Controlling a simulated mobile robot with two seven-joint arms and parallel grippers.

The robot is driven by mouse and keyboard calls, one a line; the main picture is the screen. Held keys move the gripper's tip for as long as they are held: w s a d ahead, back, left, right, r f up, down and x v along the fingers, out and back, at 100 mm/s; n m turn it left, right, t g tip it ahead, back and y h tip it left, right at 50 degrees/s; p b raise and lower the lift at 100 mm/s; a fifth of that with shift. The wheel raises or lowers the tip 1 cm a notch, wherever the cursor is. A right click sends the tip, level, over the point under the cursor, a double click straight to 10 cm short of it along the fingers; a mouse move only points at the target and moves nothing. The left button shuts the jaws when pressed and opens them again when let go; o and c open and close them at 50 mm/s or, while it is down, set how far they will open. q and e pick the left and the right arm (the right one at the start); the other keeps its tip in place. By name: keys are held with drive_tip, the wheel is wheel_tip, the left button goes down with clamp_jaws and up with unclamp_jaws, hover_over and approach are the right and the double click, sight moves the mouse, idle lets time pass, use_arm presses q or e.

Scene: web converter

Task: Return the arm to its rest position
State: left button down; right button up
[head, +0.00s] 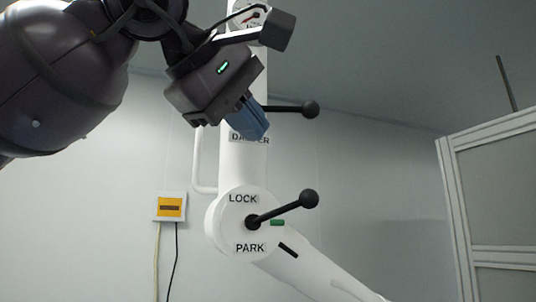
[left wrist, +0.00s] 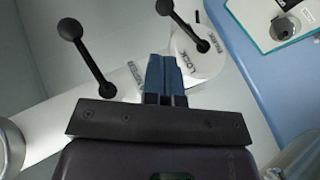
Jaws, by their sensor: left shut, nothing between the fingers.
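A white jointed arm (head: 243,165) stands upright in the head view, with a second white segment (head: 315,272) running down to the right. Its round joint carries LOCK and PARK labels and a black ball-ended lever (head: 283,208) pointing up and right. Another black ball lever (head: 290,109) sticks out to the right above it, by a partly hidden label. My left gripper (head: 256,128) is shut and empty, in front of the upright segment. In the left wrist view, its blue fingers (left wrist: 164,75) lie between the two levers. My right gripper is not in view.
A yellow and white wall box (head: 171,207) with hanging cables is at the left. A grey framed panel (head: 490,210) stands at the right. The left wrist view shows a blue surface (left wrist: 255,75) with a white and teal item (left wrist: 278,22). Space right of the levers looks clear.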

use_arm(q)
drive_tip(key=v, duration=0.3)
drive_tip(key=shift+s+r, duration=0.1)
drive_tip(key=shift+r, duration=0.1)
